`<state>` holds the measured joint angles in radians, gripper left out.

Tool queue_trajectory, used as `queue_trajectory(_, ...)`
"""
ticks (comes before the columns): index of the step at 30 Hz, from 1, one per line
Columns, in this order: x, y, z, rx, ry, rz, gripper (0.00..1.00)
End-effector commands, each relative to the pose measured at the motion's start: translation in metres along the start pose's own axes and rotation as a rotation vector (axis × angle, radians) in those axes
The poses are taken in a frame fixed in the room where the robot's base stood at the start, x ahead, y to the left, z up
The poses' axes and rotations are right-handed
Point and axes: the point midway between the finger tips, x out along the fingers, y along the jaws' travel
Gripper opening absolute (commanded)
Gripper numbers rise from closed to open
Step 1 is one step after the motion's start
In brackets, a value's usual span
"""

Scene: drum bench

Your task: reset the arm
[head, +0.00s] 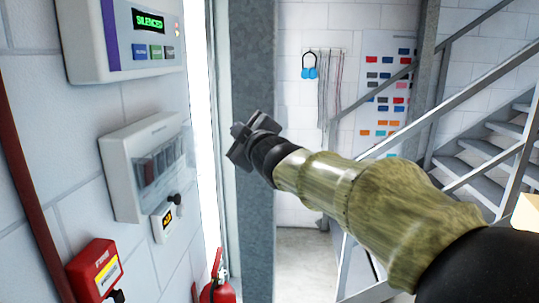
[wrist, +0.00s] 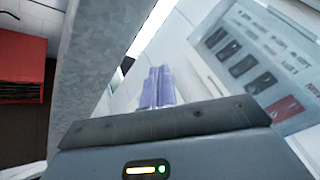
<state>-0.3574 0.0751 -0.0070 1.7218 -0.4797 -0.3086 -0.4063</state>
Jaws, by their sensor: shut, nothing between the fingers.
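My arm reaches in from the lower right of the head view in a greenish sleeve. My gripper (head: 243,143) is in the middle of that view, in front of the grey steel column (head: 254,60). In the wrist view the two pale fingers (wrist: 157,87) stand side by side, shut with nothing between them. The gripper is to the right of the white breaker box (head: 150,210) with a clear cover and does not appear to touch it. The box's switches (wrist: 243,66) show at the right of the wrist view, one of them red.
An alarm panel (head: 118,35) reading "SILENCED", a small box with an amber display (head: 166,222) and a red call point (head: 95,268) are on the left wall. A red extinguisher (head: 218,290) stands below. Stairs (head: 490,155) with railings are at right.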

Motion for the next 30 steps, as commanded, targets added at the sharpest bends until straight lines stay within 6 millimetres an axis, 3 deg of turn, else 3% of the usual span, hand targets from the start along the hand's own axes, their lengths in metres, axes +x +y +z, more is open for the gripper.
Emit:
queue_trajectory(1, -0.006, -0.013, 0.032, 0.048, -0.077, -0.024, 0.0)
queue_trajectory(6, -0.037, -0.056, 0.123, 0.218, -0.329, -0.093, 0.0)
queue_trajectory(11, -0.084, -0.099, 0.199, 0.384, -0.567, -0.14, 0.0)
queue_trajectory(15, -0.136, -0.14, 0.255, 0.533, -0.78, -0.17, 0.0)
queue_trajectory(22, -0.24, -0.211, 0.319, 0.786, -1.14, -0.197, 0.0)
queue_trajectory(27, -0.316, -0.258, 0.338, 0.959, -1.383, -0.201, 0.0)
queue_trajectory(30, -0.341, -0.273, 0.34, 1.016, -1.463, -0.2, 0.0)
